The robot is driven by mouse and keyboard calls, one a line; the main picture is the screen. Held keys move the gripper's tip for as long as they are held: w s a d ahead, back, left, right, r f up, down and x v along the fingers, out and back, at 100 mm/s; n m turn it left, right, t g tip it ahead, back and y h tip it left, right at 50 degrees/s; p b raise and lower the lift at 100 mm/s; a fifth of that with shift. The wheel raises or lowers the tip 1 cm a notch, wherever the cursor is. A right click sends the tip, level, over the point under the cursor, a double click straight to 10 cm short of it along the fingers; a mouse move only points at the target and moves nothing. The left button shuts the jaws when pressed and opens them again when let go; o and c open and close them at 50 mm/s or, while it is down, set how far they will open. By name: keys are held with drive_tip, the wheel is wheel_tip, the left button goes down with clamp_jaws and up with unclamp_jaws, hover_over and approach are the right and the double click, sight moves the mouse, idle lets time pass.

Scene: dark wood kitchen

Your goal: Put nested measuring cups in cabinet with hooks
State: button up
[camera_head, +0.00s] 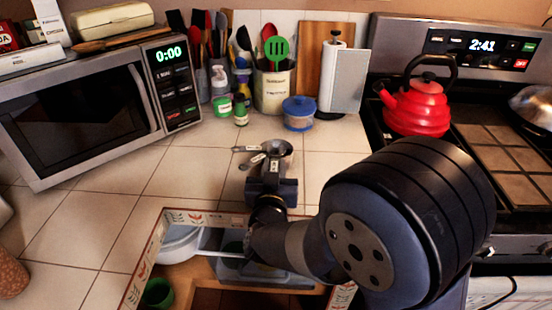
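The nested measuring cups (276,148) are a small grey metal set on the tiled counter side of the view. Their short handles with pale labels point left and toward me. My gripper (265,172) is right at the near side of the cups, overlapping their handles in the view. Its fingers are small and partly hidden, so I cannot tell whether they are closed on a handle or whether the cups rest on the counter. No cabinet with hooks is recognisable in this view.
A microwave (80,118) stands left. Utensil crocks (273,90), a blue-lidded container (299,113) and a paper towel holder (345,80) line the back. A red kettle (416,107) sits on the stove right. Below the patterned edge are a white bowl (178,246) and green cup (158,291).

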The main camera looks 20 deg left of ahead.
clamp_jaws()
drive_tip(key=shift+r, duration=0.1)
wheel_tip(320, 180, up, 10)
drive_tip(key=shift+f+p, duration=0.15)
drive_tip(key=shift+p, duration=0.8)
drive_tip(key=shift+s, duration=0.15)
